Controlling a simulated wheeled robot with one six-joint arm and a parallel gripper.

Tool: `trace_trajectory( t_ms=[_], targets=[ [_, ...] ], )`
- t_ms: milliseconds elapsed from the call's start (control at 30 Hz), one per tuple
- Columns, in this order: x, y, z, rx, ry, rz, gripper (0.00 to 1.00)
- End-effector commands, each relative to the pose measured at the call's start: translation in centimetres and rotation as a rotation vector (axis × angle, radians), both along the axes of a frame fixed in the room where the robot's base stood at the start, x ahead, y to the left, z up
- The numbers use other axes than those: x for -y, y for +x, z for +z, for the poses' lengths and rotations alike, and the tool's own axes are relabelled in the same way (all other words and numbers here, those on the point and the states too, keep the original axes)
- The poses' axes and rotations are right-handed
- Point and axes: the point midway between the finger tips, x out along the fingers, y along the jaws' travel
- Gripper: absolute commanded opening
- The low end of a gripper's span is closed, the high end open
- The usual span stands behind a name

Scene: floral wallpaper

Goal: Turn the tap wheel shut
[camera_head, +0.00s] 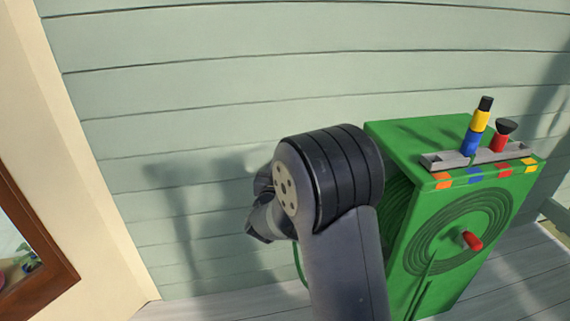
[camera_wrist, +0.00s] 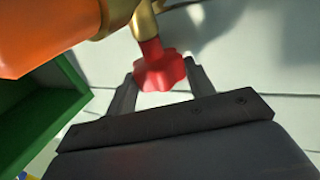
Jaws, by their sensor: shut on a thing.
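The tap wheel (camera_wrist: 159,72) is red with a lobed rim and shows in the wrist view at upper middle. It sits on a red stem below a brass tap body (camera_wrist: 145,22). My gripper (camera_wrist: 160,80) has its two fingers on either side of the wheel and is shut on it. In the head view my arm hides the wheel and the tap, and the fingertips are hidden too. An orange part (camera_wrist: 45,32) lies beside the brass body at the upper left of the wrist view.
A green hose box (camera_head: 440,230) stands right of my arm, with a grey tool rack (camera_head: 478,157) on top and a red crank handle (camera_head: 472,240) in front. Pale green siding (camera_head: 180,90) is behind. A brown-framed window (camera_head: 45,275) is at left.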

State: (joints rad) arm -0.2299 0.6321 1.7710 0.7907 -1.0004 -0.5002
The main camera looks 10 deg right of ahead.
Motion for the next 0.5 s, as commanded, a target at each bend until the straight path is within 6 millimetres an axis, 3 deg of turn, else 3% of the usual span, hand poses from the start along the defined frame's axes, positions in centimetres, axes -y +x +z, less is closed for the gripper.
trace_trajectory(
  t_ms=[500],
  targets=[
    [-0.96,0.68,0.47,-0.001,-0.002,-0.459,0.28]
  ],
)
